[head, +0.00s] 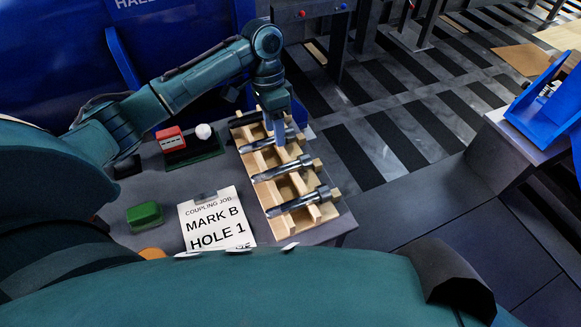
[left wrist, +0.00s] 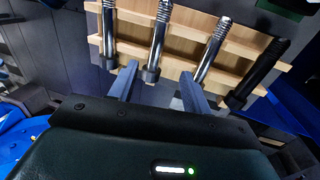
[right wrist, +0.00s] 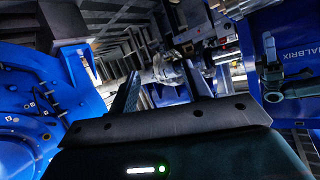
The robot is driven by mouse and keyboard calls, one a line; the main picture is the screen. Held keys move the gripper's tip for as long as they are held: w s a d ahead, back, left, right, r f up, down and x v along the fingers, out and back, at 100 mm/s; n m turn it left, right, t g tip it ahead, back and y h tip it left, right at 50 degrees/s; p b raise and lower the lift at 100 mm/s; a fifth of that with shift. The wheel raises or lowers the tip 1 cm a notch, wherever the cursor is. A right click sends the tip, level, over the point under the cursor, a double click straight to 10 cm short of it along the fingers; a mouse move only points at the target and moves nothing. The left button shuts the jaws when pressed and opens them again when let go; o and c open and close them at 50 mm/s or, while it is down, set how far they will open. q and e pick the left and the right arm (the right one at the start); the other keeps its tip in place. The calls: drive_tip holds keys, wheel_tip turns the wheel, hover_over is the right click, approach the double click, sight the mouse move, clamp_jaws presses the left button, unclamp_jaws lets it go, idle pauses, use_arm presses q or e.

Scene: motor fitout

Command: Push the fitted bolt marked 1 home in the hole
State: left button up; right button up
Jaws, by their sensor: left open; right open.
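Three are silver, such as the nearest one (head: 300,201) and the middle one (head: 280,170); the far one is black (left wrist: 262,70). I cannot read a mark 1 on any bolt. My left gripper (head: 279,140) points down over the far half of the rack, open and empty. In the left wrist view its fingers spread near the bolt heads. My right gripper (right wrist: 162,75) is open, facing metal machinery (right wrist: 168,70) among blue parts. I cannot make out a fitted bolt or its hole there.
A job card (head: 214,222) reads "MARK B HOLE 1". A red box (head: 171,139), a white knob (head: 204,131) and a green block (head: 145,214) sit on the table. A blue bin (head: 548,98) is on another bench at right.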

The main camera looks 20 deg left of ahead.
use_arm(q)
hover_over(282, 166)
drive_tip(key=a, duration=0.2)
wheel_tip(282, 166, down, 6)
drive_tip(key=r, duration=0.1)
drive_tip(key=shift+d+f+b, duration=0.3)
drive_tip(key=shift+d+f, duration=0.05)
drive_tip(key=shift+f, duration=0.6)
drive_tip(key=shift+d+f+b, duration=0.3)
drive_tip(key=shift+f, duration=0.7)
drive_tip(key=shift+d+f+b, duration=0.3)
drive_tip(key=shift+d+f, duration=0.05)
drive_tip(key=shift+f, duration=0.6)
clamp_jaws()
drive_tip(key=shift+r, duration=0.15)
